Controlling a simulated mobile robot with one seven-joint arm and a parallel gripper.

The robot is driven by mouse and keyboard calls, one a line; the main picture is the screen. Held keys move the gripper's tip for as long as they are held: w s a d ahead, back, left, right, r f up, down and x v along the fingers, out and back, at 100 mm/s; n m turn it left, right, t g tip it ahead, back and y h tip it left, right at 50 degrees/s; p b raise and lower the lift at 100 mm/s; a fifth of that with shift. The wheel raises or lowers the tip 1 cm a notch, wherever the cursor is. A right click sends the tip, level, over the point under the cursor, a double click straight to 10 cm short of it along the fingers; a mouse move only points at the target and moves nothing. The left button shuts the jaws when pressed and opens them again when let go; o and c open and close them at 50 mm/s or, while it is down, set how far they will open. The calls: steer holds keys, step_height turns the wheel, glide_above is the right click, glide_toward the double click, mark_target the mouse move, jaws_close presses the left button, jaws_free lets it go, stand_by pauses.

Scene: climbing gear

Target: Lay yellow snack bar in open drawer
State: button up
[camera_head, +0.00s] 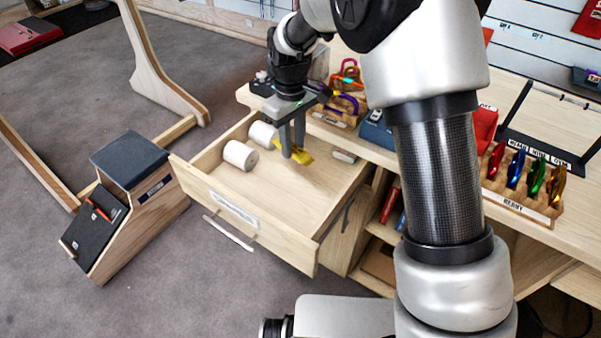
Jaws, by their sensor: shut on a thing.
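The yellow snack bar (303,156) is between the fingers of my gripper (292,153), which is shut on it. Part of the bar is hidden behind the fingers. The bar is over the inside of the open wooden drawer (293,206), near its back. I cannot tell whether the bar touches the drawer floor. Two white rolls lie in the drawer left of the gripper: the nearer one (240,155) and the farther one (263,134), close to the bar's left end.
A small light-grey block (344,156) lies at the drawer's back right. The drawer floor in front of the gripper is clear. The workbench (520,210) behind carries a rack of coloured carabiners (523,186). A wooden stand with a dark top (129,159) stands left of the drawer.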

steer(key=a+f+n+b, duration=0.1)
steer(key=a+f+n, duration=0.1)
steer(key=a, duration=0.2)
steer(key=b, duration=0.1)
glide_above(277, 183)
step_height(277, 183, down, 5)
steer(key=shift+f, duration=0.2)
steer(key=shift+w+f+b, duration=0.1)
steer(key=shift+f+b, duration=0.35)
steer(key=shift+f, duration=1.75)
steer(key=shift+d, duration=0.1)
steer(key=shift+f, duration=0.15)
steer(key=o, duration=1)
